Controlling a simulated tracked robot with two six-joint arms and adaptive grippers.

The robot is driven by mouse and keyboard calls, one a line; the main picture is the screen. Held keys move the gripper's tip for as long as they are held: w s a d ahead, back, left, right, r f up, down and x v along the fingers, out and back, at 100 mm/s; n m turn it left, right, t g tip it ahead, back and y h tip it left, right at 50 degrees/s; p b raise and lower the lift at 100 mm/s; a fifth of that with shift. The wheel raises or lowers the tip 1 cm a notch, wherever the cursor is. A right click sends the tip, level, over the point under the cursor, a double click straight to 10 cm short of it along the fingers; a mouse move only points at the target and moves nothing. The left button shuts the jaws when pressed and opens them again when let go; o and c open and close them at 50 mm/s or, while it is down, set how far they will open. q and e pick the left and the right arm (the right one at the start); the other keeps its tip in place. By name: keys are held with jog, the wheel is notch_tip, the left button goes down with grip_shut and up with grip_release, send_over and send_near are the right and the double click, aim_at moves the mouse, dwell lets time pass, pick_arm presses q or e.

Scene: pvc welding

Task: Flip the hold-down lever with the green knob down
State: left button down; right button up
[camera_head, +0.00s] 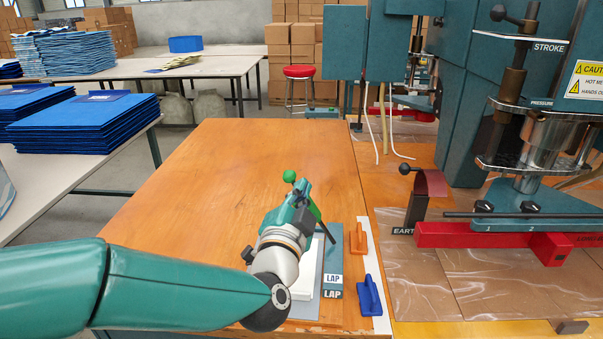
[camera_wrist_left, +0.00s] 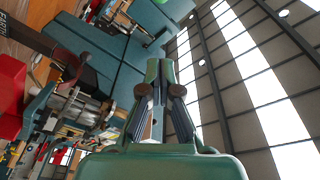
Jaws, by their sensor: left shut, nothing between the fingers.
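The green knob (camera_head: 289,176) shows just beyond the tip of my left gripper, above the wooden table, with a short piece of its lever visible. The rest of the lever and its mount are hidden behind my gripper and wrist. My left gripper (camera_head: 305,188) is shut and empty, its fingertips close to the right of the knob. I cannot tell whether they touch. In the left wrist view the closed fingers (camera_wrist_left: 160,72) point up the picture, and the knob cannot be made out there. My right gripper is in neither view.
The wooden table (camera_head: 220,185) is clear to the left and behind.

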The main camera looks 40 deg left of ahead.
pick_arm(q)
jog(key=w+a, duration=0.1)
jog(key=w, duration=0.1)
jog(key=w+a, duration=0.2)
jog(key=w, duration=0.1)
jog(key=w+a+f, duration=0.1)
jog(key=w+a, duration=0.1)
jog(key=shift+w+a, duration=0.2)
jog(key=shift+w, duration=0.15)
jog(key=shift+s+a+f, duration=0.25)
jog(key=shift+f, duration=0.1)
